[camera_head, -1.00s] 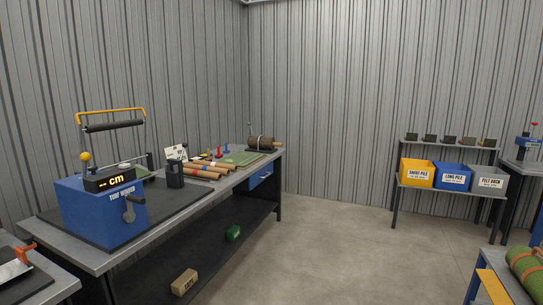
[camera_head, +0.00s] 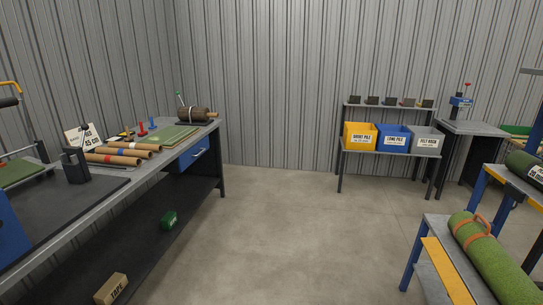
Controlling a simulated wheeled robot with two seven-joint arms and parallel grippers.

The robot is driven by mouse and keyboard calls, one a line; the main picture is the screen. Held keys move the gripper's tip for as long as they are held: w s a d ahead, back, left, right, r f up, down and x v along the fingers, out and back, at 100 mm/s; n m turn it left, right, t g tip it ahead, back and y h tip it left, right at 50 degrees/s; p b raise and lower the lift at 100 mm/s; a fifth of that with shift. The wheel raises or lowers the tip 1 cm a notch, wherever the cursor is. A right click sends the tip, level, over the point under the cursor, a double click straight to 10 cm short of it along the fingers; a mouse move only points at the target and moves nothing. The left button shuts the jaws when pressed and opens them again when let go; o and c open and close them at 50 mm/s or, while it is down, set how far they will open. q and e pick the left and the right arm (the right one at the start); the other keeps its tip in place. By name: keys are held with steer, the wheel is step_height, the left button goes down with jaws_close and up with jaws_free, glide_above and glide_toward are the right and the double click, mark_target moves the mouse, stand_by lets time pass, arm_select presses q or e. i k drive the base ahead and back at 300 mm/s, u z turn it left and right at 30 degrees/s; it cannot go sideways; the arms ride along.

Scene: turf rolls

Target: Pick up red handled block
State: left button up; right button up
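A small red upright piece (camera_head: 143,130), which looks like the red handled block, stands on the long workbench (camera_head: 108,190) at the left. It is small and its exact shape is hard to make out. A similar blue piece (camera_head: 152,123) stands just behind it to the right. A green turf sheet (camera_head: 176,137) lies beside them. Neither of my grippers is in view.
Brown cardboard tubes (camera_head: 122,154) and a dark roll (camera_head: 192,115) lie on the bench. Yellow (camera_head: 360,137), blue and grey bins stand on a rack at the back. A green turf roll (camera_head: 490,255) lies at the right. The middle floor is clear.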

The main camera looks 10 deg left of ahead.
mark_target(143, 133)
steer(key=i, duration=5.45)
steer(key=u, duration=3.6)
